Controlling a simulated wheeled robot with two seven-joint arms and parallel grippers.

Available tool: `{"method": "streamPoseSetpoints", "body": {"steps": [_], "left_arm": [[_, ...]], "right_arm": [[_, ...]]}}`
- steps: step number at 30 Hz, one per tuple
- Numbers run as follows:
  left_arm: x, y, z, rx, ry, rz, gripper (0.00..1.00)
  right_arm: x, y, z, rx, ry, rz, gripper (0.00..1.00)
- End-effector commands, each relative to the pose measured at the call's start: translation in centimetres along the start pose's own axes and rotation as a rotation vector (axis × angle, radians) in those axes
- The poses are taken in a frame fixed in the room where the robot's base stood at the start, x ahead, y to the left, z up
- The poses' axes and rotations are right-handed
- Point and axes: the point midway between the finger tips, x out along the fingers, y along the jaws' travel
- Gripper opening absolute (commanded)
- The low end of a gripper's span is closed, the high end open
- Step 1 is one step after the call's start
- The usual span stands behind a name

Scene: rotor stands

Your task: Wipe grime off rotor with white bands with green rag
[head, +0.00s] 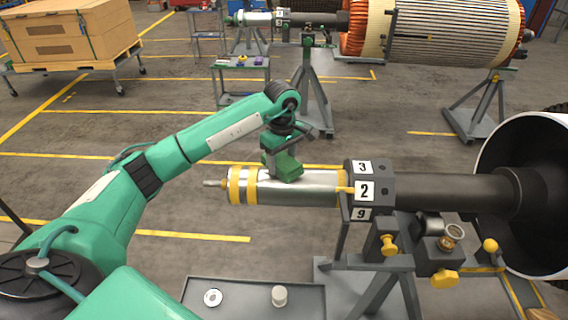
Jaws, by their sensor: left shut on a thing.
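My left gripper (282,150) is shut on the green rag (287,170). The rag rests on, or just above, the top of the near rotor's silver shaft (290,192). This shaft has yellow bands (235,185) near its left end and another by the numbered collar (366,190). The far rotor (440,32) stands at the back right with copper windings; its silver shaft end (258,18) is too small to tell band colours surely. No grime shows clearly on the near shaft; the rag and gripper hide part of its top. My right gripper is not in view.
A grey stand (375,262) with yellow knobs carries the near shaft. A grey tray (240,282) below holds a white ring (212,297) and a small pale cylinder (279,295). A wooden crate (70,32) on a cart is far left. Open floor lies behind the shaft.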

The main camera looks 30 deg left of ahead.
Motion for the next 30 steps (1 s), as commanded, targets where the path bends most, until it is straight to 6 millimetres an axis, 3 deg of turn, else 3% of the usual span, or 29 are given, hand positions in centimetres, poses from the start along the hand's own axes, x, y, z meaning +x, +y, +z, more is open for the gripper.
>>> {"method": "streamPoseSetpoints", "body": {"steps": [18, 30], "left_arm": [[-5.9, -0.7, 0.0, -0.013, 0.0, 0.003, 0.36], [-6.3, -0.8, 0.0, -0.016, 0.0, 0.003, 0.36]], "right_arm": [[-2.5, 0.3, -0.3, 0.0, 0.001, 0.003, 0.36], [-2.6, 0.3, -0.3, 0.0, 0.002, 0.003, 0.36]]}}
